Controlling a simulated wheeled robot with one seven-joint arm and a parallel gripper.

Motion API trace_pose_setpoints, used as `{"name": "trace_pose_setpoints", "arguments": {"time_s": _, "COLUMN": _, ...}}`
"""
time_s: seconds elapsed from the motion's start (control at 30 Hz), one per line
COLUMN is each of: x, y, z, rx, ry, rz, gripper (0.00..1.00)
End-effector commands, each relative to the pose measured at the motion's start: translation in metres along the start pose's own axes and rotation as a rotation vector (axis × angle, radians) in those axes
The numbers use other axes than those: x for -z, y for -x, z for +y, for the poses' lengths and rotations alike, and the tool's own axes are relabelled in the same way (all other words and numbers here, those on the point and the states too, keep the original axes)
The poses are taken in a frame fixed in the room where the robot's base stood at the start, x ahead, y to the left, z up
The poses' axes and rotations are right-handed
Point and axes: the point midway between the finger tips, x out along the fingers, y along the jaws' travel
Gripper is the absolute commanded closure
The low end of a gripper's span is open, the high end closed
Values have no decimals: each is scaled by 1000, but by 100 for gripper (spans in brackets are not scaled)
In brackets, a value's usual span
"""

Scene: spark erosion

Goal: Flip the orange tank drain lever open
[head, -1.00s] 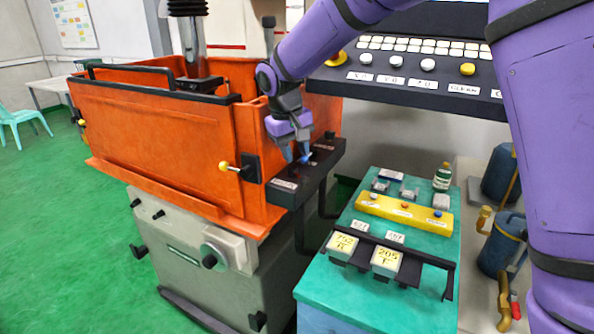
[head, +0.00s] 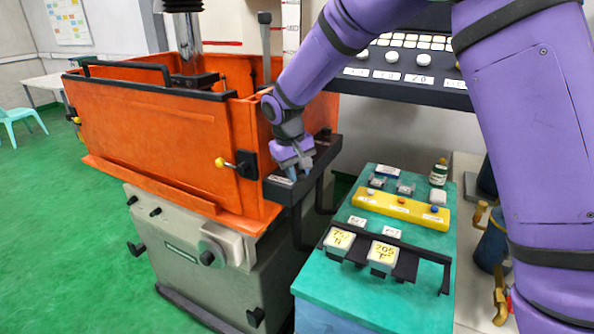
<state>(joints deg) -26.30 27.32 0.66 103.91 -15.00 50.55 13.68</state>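The orange tank (head: 150,140) stands on a grey machine base at the left. A black shelf (head: 312,186) with small white labels sticks out along its right side. My gripper (head: 300,170) points down low over the front part of this shelf. Its two blue-tipped fingers look apart, with nothing visible between them. No drain lever can be made out clearly at the shelf; the gripper covers part of it. A short black knob (head: 325,133) stands at the shelf's far end. A lever with a yellow knob (head: 220,162) on a black block is on the tank's front wall, left of the gripper.
A control panel (head: 400,84) is behind. Blue canisters (head: 490,238) stand at the right.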

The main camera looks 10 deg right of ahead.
Motion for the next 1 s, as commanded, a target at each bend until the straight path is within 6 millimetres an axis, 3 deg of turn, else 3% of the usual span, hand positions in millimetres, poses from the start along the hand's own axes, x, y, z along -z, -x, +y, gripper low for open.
{"name": "trace_pose_setpoints", "arguments": {"time_s": 0.07, "x": 0, "y": 0, "z": 0, "rx": 0, "ry": 0, "rz": 0, "gripper": 100}}
{"name": "trace_pose_setpoints", "arguments": {"time_s": 0.73, "x": 1, "y": 2, "z": -6, "rx": 1, "ry": -124, "rz": -23, "gripper": 100}}
{"name": "trace_pose_setpoints", "arguments": {"time_s": 0.77, "x": 1, "y": 2, "z": -6, "rx": 1, "ry": -123, "rz": -23, "gripper": 67}}
{"name": "trace_pose_setpoints", "arguments": {"time_s": 1.0, "x": 1, "y": 2, "z": -6, "rx": 0, "ry": -123, "rz": -24, "gripper": 66}}
